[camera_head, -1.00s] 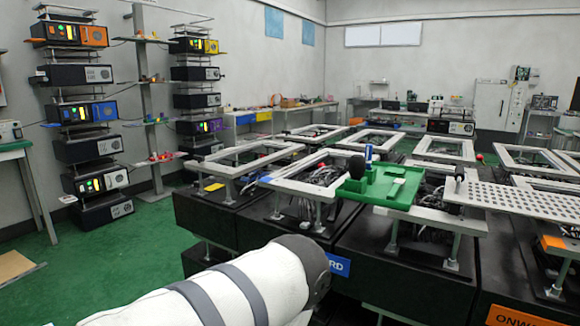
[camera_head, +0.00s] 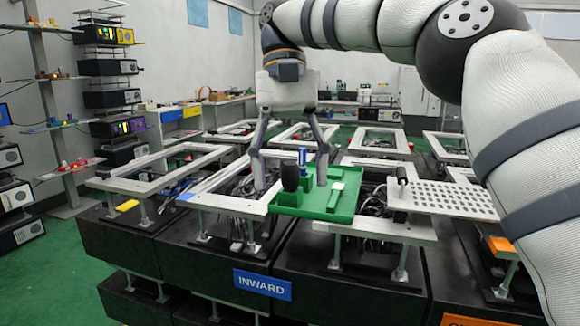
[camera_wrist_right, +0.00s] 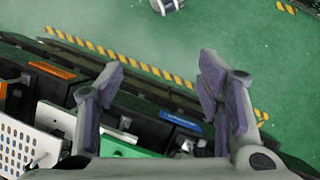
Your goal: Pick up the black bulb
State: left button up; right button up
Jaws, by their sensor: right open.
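The black bulb (camera_head: 290,177), a dark rounded upright shape, stands at the left side of the green tray (camera_head: 345,205) in the head view. A blue upright piece (camera_head: 303,158) stands just behind it. My right gripper (camera_head: 291,184) comes down from above with its fingers spread and empty. Its fingers appear on either side of the bulb in the picture, with the bulb seemingly in front; the exact depth gap is unclear. In the right wrist view the open fingers (camera_wrist_right: 162,75) show over floor and fixture edges, and I cannot make out the bulb there. My left gripper is out of view.
Pale metal frames on posts surround the tray. A perforated white plate (camera_head: 445,200) lies to the right, with a dark-knobbed lever (camera_head: 401,176) at its left edge. Dark boxes with a blue INWARD label (camera_head: 263,284) form the front. Green floor is clear at left.

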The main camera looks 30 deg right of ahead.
aim_at(291, 173)
jog(key=i+l, duration=0.8)
jog(key=i, duration=0.05)
